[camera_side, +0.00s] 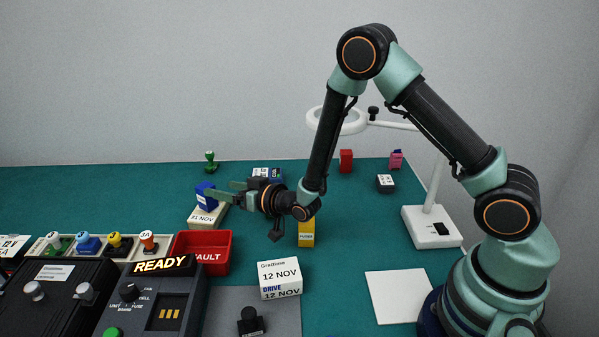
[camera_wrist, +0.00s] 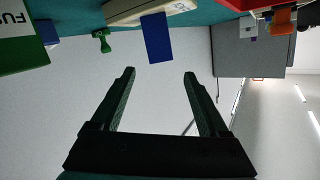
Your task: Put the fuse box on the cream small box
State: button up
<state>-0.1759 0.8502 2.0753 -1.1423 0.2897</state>
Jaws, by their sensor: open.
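A blue box (camera_side: 205,196) stands upright on a cream small box (camera_side: 207,217) marked 21 NOV. In the wrist view, which is upside down, the blue box (camera_wrist: 157,38) touches the cream small box (camera_wrist: 150,10). No label can be read on the blue box. A green-and-white box (camera_wrist: 22,45) showing the letters FU is at the wrist view's edge; which box is the fuse box is not certain. My gripper (camera_side: 222,190) is open and level beside the blue box. In the wrist view, the fingertips (camera_wrist: 160,74) are apart with nothing between them, short of the blue box.
A red FAULT tray (camera_side: 202,254) is just in front of the cream box. A green stamp (camera_side: 210,161) stands behind. A yellow box (camera_side: 306,235) is below my wrist, and a white 12 NOV box (camera_side: 280,280) is nearer. Control panels fill the front left.

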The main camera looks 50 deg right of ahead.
jog(key=s+d+r+g+h, duration=0.1)
jog(key=s+d+r+g, duration=0.15)
jog(key=r, duration=0.35)
jog(key=s+d+r+g+h, duration=0.1)
jog(key=s+d+r+g, duration=0.1)
jog(key=s+d+r, duration=0.3)
jog(key=s+d+r+g, duration=0.1)
jog(key=s+r+g, duration=0.1)
jog(key=s, duration=0.7)
jog(key=s+d+r+n+g, duration=0.1)
jog(key=s+r+g, duration=0.2)
jog(key=s, duration=0.6)
jog(key=shift+r+h, duration=0.4)
